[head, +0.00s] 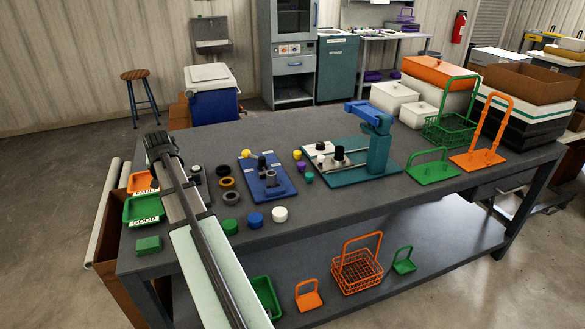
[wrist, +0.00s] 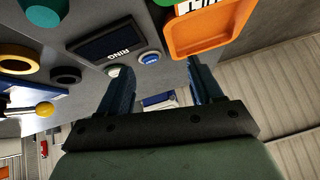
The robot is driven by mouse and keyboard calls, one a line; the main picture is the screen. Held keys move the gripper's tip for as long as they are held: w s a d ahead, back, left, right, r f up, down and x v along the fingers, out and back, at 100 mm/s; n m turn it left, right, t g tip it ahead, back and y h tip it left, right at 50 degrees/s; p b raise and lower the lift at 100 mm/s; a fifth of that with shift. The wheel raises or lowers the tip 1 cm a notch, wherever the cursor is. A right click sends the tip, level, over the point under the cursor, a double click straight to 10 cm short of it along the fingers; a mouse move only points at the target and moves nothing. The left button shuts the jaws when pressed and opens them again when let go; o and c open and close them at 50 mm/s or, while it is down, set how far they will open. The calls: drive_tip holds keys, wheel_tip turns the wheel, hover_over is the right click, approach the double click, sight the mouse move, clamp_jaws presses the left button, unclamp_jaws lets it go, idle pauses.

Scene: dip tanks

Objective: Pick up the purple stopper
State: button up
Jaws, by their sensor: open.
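The purple stopper (head: 300,167) is a small purple piece on the dark table in the head view. It stands between a yellow piece (head: 297,155) and a teal-green piece (head: 309,178), left of the teal fixture. I cannot make it out in the wrist view. My gripper (wrist: 158,76) shows in the wrist view with its two dark fingers apart and nothing between them. In the head view my arm reaches over the table's left part, well left of the stopper. The fingers cannot be told clearly there.
A blue fixture plate (head: 257,188) lies between my arm and the stopper. The teal fixture (head: 377,150) with its tall post stands right of it. Rings and several round caps lie near my arm. An orange tray (wrist: 208,34) is near my fingers in the wrist view.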

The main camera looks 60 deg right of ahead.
drive_tip(key=s+d+r+m+g, duration=0.2)
drive_tip(key=s+d+r, duration=0.1)
drive_tip(key=s+d, duration=1.35)
drive_tip(key=m+g, duration=0.1)
drive_tip(key=g, duration=0.1)
approach(301, 164)
drive_tip(key=shift+y, duration=0.3)
drive_tip(key=x, duration=0.4)
drive_tip(key=shift+f, duration=0.25)
drive_tip(key=shift+d+x, duration=0.2)
drive_tip(key=shift+x, duration=2.45)
drive_tip(key=shift+s+r, duration=0.1)
drive_tip(key=shift+c, duration=0.4)
drive_tip(key=c, duration=1)
drive_tip(key=shift+r, duration=0.1)
